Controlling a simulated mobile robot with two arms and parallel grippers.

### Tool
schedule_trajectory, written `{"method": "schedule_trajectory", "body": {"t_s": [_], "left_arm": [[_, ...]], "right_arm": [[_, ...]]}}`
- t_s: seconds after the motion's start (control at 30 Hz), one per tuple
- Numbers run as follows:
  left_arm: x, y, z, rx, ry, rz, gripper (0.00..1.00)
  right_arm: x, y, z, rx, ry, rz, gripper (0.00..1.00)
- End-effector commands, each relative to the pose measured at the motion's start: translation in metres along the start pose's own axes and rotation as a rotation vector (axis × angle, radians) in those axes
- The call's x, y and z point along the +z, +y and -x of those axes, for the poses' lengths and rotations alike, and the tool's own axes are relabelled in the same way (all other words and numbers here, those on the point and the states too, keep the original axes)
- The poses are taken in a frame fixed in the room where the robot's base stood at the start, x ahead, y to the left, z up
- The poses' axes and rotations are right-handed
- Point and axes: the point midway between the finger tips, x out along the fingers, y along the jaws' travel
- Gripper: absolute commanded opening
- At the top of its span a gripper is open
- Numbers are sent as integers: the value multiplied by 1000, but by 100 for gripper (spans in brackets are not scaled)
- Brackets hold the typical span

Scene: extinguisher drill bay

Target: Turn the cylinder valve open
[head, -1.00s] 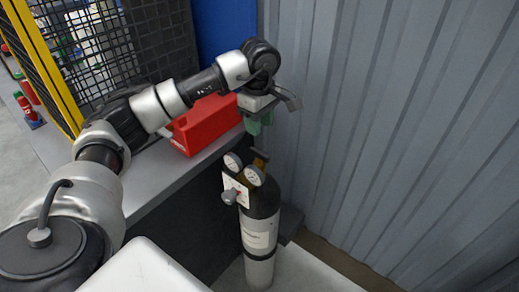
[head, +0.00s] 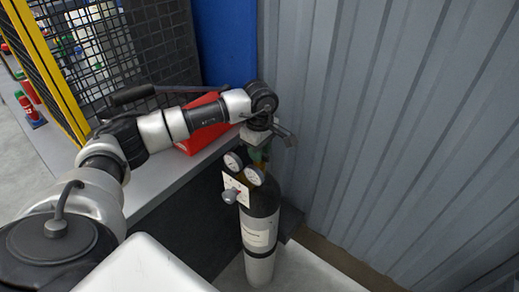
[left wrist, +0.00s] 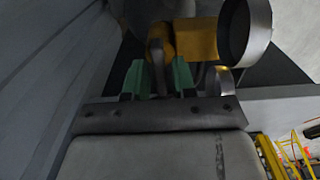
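The gas cylinder (head: 260,232), black at the top and pale below, stands upright beside the bench in the head view. Its regulator has two round gauges (head: 233,162) and a white plate with a knob (head: 230,195). My left gripper (head: 258,155) points down over the cylinder top and hides most of the valve there. In the left wrist view, its green fingers (left wrist: 158,78) are apart, on either side of the grey valve handle (left wrist: 157,55). The brass valve body (left wrist: 195,38) is just beyond. Contact with the handle cannot be told. My right gripper is out of view.
A grey bench (head: 160,190) with a red box (head: 203,138) lies behind and left of the cylinder. A corrugated grey wall (head: 400,130) rises close on the right. A mesh guard with a yellow post (head: 50,75) stands at the back left.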

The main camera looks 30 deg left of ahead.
Motion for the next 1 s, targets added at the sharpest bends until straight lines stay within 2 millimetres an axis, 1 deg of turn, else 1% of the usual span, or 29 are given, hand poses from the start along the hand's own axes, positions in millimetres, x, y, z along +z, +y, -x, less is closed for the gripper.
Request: {"method": "schedule_trajectory", "body": {"t_s": [0.03,0.13,0.17,0.37,0.57,0.77,1.0], "left_arm": [[0,0,0,0,0,0,18],[0,0,0,0,0,0,3],[0,0,0,0,0,0,0],[0,0,0,1,0,4,0],[0,0,0,1,0,50,0],[0,0,0,2,1,170,0],[-1,0,0,3,0,385,0]], "right_arm": [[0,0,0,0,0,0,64],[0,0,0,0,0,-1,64],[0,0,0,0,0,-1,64],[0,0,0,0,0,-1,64],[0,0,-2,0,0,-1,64],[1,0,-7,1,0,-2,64],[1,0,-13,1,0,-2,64]]}}
